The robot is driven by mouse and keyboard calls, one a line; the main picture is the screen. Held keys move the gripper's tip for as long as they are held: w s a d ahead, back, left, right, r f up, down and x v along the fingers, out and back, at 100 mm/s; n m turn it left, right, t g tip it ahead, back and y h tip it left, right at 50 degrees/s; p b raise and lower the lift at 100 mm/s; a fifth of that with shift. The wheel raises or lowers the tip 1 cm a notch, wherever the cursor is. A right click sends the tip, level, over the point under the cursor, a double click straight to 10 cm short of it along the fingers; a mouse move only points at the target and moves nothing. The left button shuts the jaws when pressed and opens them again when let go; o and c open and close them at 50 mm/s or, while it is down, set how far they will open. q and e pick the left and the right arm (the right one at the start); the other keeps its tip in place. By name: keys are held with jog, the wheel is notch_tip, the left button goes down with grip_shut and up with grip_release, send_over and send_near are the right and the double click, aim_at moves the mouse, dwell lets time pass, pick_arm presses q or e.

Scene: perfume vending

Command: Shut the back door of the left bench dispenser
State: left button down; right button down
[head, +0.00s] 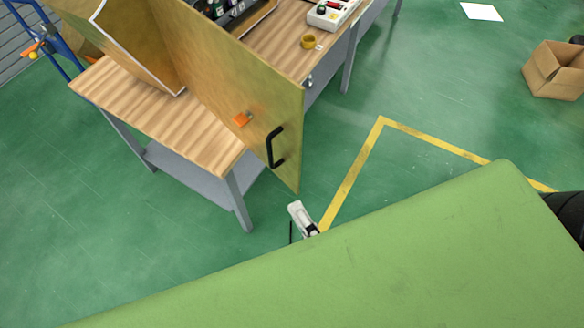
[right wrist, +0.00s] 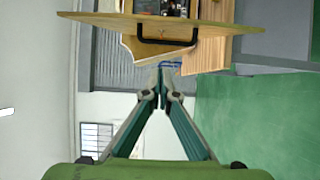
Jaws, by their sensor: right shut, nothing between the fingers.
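The back door (head: 215,70) of the bench dispenser is a wooden panel with a black bar handle (head: 275,147) and an orange latch piece (head: 242,119). It stands open, swung out past the bench edge. The dispenser's wooden body (head: 140,35) shows behind it at upper left, partly cut off. In the right wrist view the door (right wrist: 110,21) and its handle (right wrist: 167,41) lie across the top. My right gripper (right wrist: 163,70) is shut and empty, its tips apart from the handle. In the head view only part of it (head: 303,220) shows, below the door's lower corner. My left gripper is not seen.
The wooden bench top (head: 150,105) on grey legs carries the dispenser. A cardboard box (head: 556,72) stands on the floor at right. The green floor between is clear.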

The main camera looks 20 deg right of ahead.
jog(key=p, duration=0.2)
send_over(290, 161)
jog(key=s+a, duration=0.2)
jog(key=s, duration=0.1)
jog(key=shift+d, duration=0.45)
